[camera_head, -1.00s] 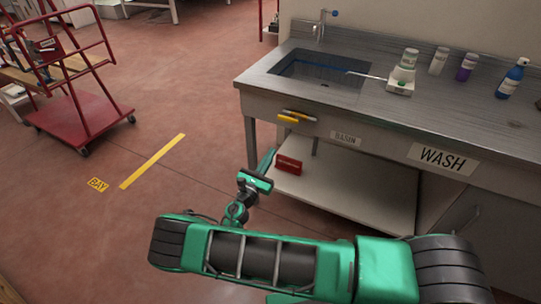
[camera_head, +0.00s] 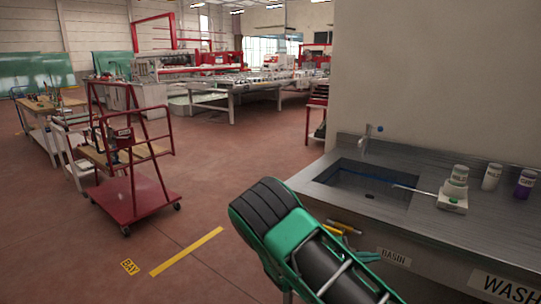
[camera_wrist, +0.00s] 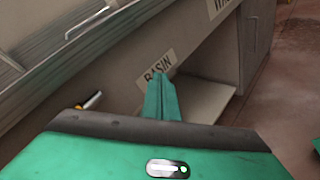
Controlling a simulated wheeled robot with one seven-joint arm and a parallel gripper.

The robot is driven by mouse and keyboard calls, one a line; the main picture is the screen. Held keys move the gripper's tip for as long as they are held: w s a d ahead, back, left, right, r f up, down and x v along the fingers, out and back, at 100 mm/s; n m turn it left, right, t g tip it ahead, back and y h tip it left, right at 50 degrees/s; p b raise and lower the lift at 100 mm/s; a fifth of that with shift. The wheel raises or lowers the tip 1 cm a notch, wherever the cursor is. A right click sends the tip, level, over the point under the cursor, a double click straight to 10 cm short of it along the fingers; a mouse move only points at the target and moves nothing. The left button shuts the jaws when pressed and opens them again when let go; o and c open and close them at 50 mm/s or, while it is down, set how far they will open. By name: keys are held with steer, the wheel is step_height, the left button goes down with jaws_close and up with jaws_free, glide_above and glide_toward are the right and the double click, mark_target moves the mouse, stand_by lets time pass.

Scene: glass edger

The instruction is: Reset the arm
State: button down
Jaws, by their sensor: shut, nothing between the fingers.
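My arm's green and black links rise from the bottom of the head view, in front of the wash bench (camera_head: 470,245). In the wrist view my gripper (camera_wrist: 158,82) shows as a green finger shape, shut and empty. Behind it are the bench front with its BASIN label (camera_wrist: 157,67) and the open shelf (camera_wrist: 205,98). The gripper appears apart from the bench, though the exact gap cannot be told.
The sink (camera_head: 368,185), a tap (camera_head: 368,138) and several bottles sit on the bench. A yellow handle (camera_head: 343,228) juts from its front. A red cart (camera_head: 135,200) stands left on open floor. Machines (camera_head: 215,65) stand far back.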

steer(key=s+d+r+m+g+y, duration=0.35)
steer(key=s+d+r+m, duration=0.2)
steer(key=s, duration=0.35)
steer(key=s+d+r+m+g+y, duration=0.3)
steer(key=s+d+r+m+y, duration=0.2)
steer(key=s+d+m, duration=0.3)
steer(key=s+a+r+m+y, duration=0.2)
steer(key=s+r, duration=0.1)
steer(key=s, duration=0.4)
steer(key=s+a+r+m+t+y, duration=0.1)
steer(key=s+a+r+m+y, duration=0.1)
steer(key=s, duration=0.6)
steer(key=s+a+r+m+t+y, duration=0.1)
steer(key=s+a+r+m+y, duration=0.1)
steer(key=s, duration=0.6)
steer(key=shift+r+m, duration=0.65)
steer(key=shift+r, duration=0.3)
steer(key=shift+w+a, duration=0.1)
steer(key=shift+w, duration=0.05)
steer(key=shift+w+f, duration=0.25)
steer(key=shift+w, duration=0.25)
